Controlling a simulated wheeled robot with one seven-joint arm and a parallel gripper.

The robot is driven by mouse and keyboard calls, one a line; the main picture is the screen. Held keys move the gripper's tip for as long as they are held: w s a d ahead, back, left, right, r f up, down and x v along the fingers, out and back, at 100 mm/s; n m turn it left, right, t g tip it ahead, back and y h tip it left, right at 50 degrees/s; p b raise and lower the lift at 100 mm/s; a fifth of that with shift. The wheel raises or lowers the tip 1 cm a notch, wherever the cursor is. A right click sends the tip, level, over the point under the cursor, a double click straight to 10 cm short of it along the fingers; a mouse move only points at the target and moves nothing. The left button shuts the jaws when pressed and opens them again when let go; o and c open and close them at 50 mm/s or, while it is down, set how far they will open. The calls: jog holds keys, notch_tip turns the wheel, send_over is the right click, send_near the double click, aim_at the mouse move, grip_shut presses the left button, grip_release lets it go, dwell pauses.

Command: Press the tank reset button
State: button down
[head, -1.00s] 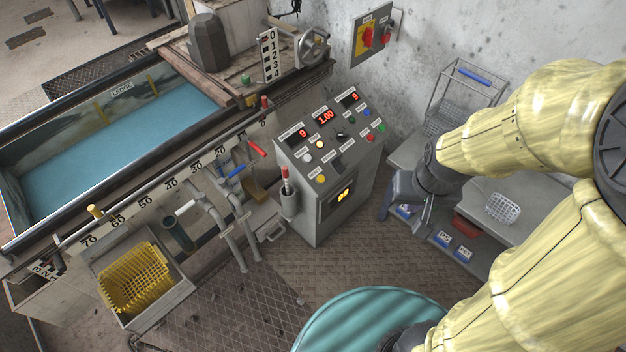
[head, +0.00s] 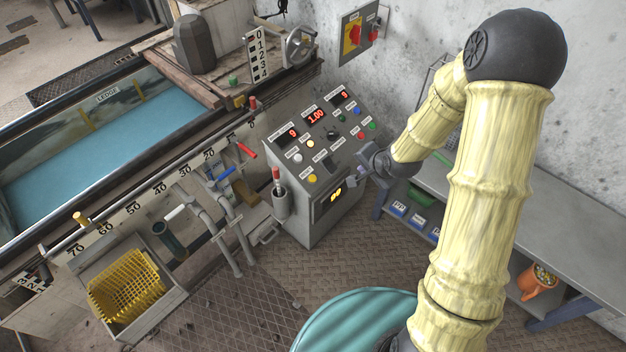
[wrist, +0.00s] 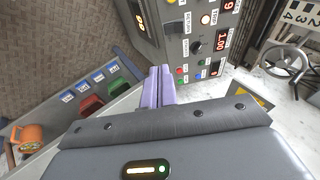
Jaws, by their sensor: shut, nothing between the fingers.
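The grey control console (head: 320,212) stands right of the tank, its sloped top carrying red number displays and several coloured buttons. Among them are a white button (head: 298,158), a lit pale one (head: 311,143), a yellow one (head: 312,178), a blue one (head: 355,111), a red one (head: 362,134) and a green one (head: 372,126). The labels are too small to read, so I cannot tell which is tank reset. My gripper (head: 354,183) is beside the console's right side, below the button face. In the wrist view its lilac fingers (wrist: 158,86) are together and empty, with the console beyond.
The water tank (head: 110,140) is at the left. A grey bench (head: 560,235) with small bins and an orange mug (head: 538,281) runs along the wall. A switch box (head: 361,34) is mounted above.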

aim_at(312, 179)
jog(key=w+a+f+m+t+y+b, duration=0.1)
jog(key=w+a+f+m+t+y, duration=0.4)
jog(key=a+f+m, duration=0.4)
jog(key=shift+w+f+m+y+b, duration=0.3)
jog(key=shift+w+f+m+y, duration=0.5)
jog(key=shift+m, duration=1.2)
jog(key=shift+w+r, duration=0.2)
jog(key=shift+w+a+f+b, duration=0.4)
jog(key=shift+a+f+b, duration=0.15)
jog(key=shift+f+b, duration=0.65)
jog(key=shift+w+a+f+b, duration=0.5)
jog(key=shift+f+b, duration=0.55)
jog(key=shift+f, duration=0.3)
jog(key=shift+w+a+f+b, duration=0.35)
jog(key=shift+a+f+b, duration=0.25)
jog(key=shift+f+b, duration=0.6)
jog(key=shift+f, duration=0.1)
jog(key=shift+w+a+f, duration=0.1)
jog(key=shift+a+f, duration=0.05)
jog(key=shift+f, duration=0.1)
